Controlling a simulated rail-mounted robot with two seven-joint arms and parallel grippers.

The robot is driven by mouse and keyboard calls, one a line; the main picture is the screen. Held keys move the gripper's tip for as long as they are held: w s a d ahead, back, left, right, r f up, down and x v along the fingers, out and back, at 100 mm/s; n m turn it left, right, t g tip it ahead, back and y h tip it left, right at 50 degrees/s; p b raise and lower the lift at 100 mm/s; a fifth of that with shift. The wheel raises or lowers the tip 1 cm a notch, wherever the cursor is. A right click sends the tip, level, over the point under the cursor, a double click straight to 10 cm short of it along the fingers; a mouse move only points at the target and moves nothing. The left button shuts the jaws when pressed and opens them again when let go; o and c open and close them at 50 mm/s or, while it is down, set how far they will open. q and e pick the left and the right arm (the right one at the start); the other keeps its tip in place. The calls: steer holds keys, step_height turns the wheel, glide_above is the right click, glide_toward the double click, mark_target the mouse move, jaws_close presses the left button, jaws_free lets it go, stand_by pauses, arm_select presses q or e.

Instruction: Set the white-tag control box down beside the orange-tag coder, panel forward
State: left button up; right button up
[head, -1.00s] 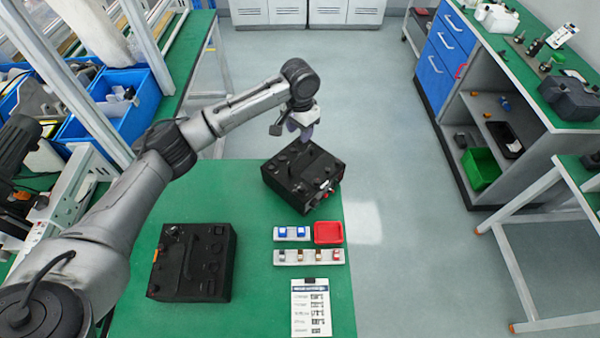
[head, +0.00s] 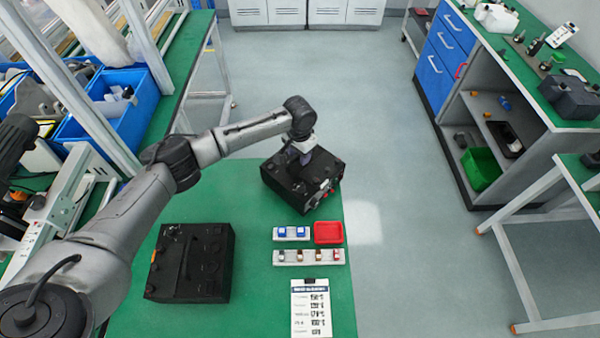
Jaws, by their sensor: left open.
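A black control box (head: 292,192) stands turned at an angle near the far right edge of the green table. Small red and pale details show on its right side; I cannot clearly make out its white tag. My left gripper (head: 304,158) is open and pointing down at the top of this box, by its handle area, which it partly hides. I cannot tell whether it touches. The orange-tag coder (head: 190,265) is a similar black box, squarer to the table, at the near left. Its orange tag shows on its left edge. My right gripper is not in view.
On the green table (head: 262,315) sit a white block with blue pieces (head: 291,239), a red tray (head: 328,233), a strip of small parts (head: 308,263) and a printed sheet (head: 311,308). Bare table lies between the two boxes. Blue bins (head: 137,118) stand at left.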

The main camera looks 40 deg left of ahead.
arm_select(q)
steer(key=shift+f, duration=1)
steer(key=shift+c, duration=0.2)
jaws_close()
stand_by(0.4)
steer(key=shift+w+r, duration=0.1)
steer(key=shift+r, duration=0.2)
steer(key=shift+d+f, duration=0.1)
